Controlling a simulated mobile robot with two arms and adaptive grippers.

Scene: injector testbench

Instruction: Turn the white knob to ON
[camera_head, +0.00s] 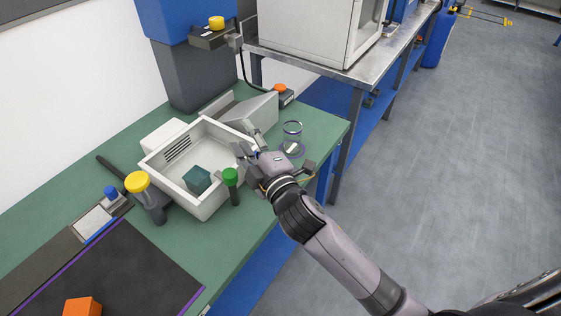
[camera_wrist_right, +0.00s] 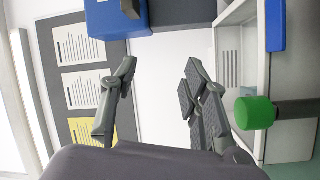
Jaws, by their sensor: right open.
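My right gripper (camera_head: 248,144) is open and sits above the right rim of the white open box (camera_head: 207,208), beside a grey slope-fronted unit (camera_head: 248,112). Its two dark fingers (camera_wrist_right: 158,100) are spread apart in the right wrist view, with nothing between them. I cannot make out the white knob for certain in either view; the gripper covers part of the grey unit's front. A small white piece lies at the foot of a clear glass cylinder (camera_head: 292,131), right of the gripper, too small to identify. My left gripper is not in view.
A green-capped dark tube (camera_head: 230,176) stands close to my right gripper, also in the wrist view (camera_wrist_right: 254,113). A teal cube (camera_head: 197,180) lies in the white box. A yellow-topped device (camera_head: 138,182) and an orange block (camera_head: 82,307) are to the left.

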